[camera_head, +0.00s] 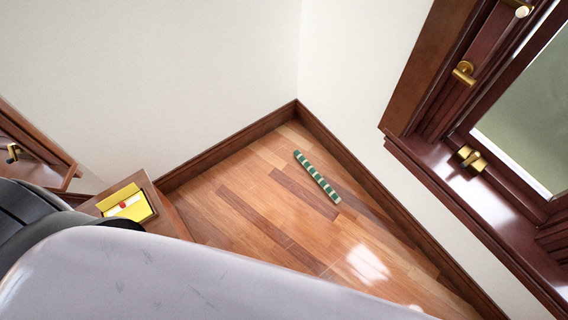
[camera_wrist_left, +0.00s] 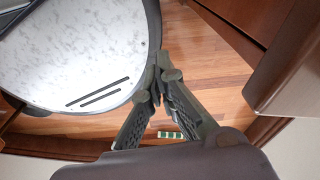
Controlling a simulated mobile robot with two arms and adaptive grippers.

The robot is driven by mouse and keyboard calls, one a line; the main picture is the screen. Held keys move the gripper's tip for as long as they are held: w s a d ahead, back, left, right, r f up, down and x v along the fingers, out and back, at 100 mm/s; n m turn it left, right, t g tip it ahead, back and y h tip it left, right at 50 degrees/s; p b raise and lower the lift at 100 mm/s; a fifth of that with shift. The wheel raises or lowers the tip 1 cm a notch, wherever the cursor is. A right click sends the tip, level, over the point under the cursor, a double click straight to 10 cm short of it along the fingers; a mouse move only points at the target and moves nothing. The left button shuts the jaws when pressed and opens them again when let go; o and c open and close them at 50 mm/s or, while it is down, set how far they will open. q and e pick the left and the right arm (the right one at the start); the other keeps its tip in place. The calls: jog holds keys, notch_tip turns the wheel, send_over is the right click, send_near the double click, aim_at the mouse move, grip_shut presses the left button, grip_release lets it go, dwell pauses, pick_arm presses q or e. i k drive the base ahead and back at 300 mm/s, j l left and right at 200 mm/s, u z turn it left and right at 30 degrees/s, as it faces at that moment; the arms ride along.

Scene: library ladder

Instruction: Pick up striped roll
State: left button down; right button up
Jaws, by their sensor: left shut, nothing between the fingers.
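The striped roll (camera_head: 317,177), a thin green and white stick shape, lies on the wooden floor near the corner. In the left wrist view a short piece of the striped roll (camera_wrist_left: 171,134) shows between the fingers, farther off on the floor; the rest is hidden by the gripper. My left gripper (camera_wrist_left: 158,72) is shut and empty, its fingertips together, apart from the roll. In the head view neither gripper shows.
Dark wood baseboards (camera_head: 352,158) and white walls close in the corner around the roll. A window with a protruding sill (camera_head: 470,205) is at right. A yellow box (camera_head: 126,204) sits on a wooden surface at left. Bare floor (camera_head: 262,205) lies left of the roll.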

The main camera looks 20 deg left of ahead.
aim_at(310, 168)
jog(key=u, duration=0.15)
jog(key=i+l+u, duration=0.65)
jog(key=i, duration=0.15)
